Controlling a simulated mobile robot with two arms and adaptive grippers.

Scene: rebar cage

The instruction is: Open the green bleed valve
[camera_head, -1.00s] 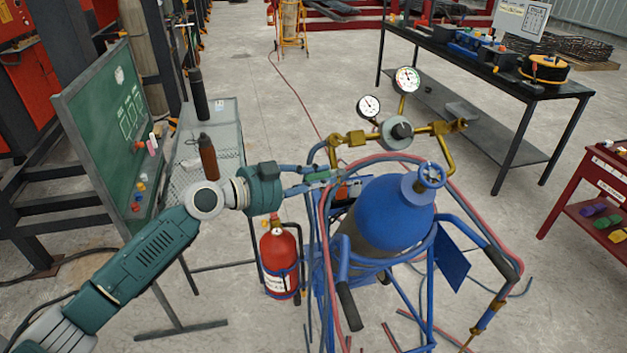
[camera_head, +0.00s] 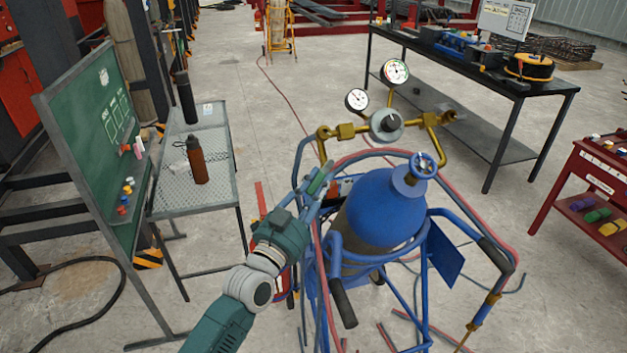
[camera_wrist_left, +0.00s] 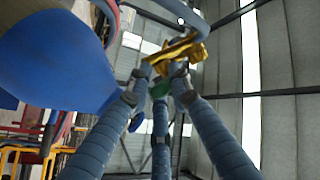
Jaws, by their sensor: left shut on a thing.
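The green bleed valve handle (camera_head: 319,179) shows as a small green piece on the near side of the gas-bottle cart, below the brass pipework (camera_head: 346,131). It slants up to the right. My left gripper (camera_head: 322,182) comes up from below, its fingers closed around the handle. In the left wrist view, a bit of green (camera_wrist_left: 160,89) sits between the fingertips, with brass fittings (camera_wrist_left: 180,52) just beyond. The fingers cover most of the handle. The right gripper is not in view.
The blue gas bottle (camera_head: 378,212) stands right beside the gripper. Red and blue hoses and the blue cart frame (camera_head: 427,285) crowd around it. A mesh table (camera_head: 218,150) with a brown bottle (camera_head: 196,160) stands left.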

